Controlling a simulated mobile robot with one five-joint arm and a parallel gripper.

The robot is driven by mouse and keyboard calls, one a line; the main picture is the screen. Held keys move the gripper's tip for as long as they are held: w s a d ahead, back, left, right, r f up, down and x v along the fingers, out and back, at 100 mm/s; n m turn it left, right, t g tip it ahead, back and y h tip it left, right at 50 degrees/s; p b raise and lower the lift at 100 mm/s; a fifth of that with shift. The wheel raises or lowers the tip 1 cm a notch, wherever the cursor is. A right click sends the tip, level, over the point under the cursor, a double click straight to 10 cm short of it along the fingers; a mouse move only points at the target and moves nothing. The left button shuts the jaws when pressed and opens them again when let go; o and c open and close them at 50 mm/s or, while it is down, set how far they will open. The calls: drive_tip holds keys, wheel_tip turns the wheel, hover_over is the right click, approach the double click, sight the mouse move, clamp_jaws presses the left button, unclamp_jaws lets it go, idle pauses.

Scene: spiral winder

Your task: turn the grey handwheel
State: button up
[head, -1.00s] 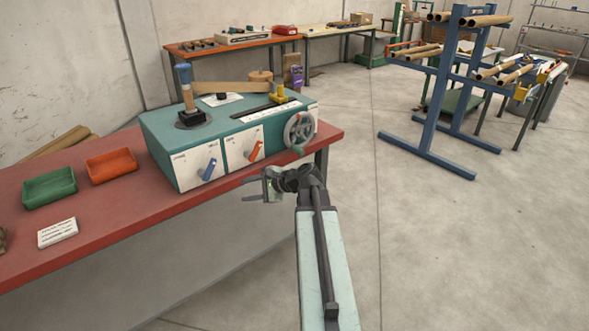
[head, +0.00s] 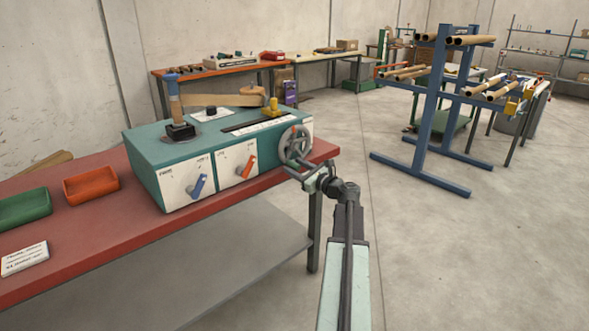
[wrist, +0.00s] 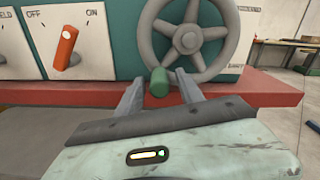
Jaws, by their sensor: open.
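The grey handwheel (head: 296,144) is on the right end of the front of the teal machine (head: 160,145). In the wrist view the spoked grey handwheel (wrist: 188,38) fills the upper middle. Its green handle (wrist: 159,83) is at the wheel's lower left and sticks out towards me. My gripper (wrist: 159,88) is open, with one finger on each side of the green handle. I cannot tell whether either finger touches it. In the head view my gripper (head: 304,174) is just below the wheel, which partly hides behind it.
The machine stands on a red bench (head: 110,230), whose edge runs just below the wheel. An orange switch (head: 246,165) and a blue switch (head: 197,184) are left of the wheel. A blue rack (head: 433,110) with tubes stands right. The floor between is clear.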

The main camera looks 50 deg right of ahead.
drive_tip(key=shift+w, duration=0.35)
drive_tip(key=shift+c, duration=0.3)
clamp_jaws()
idle(0.9)
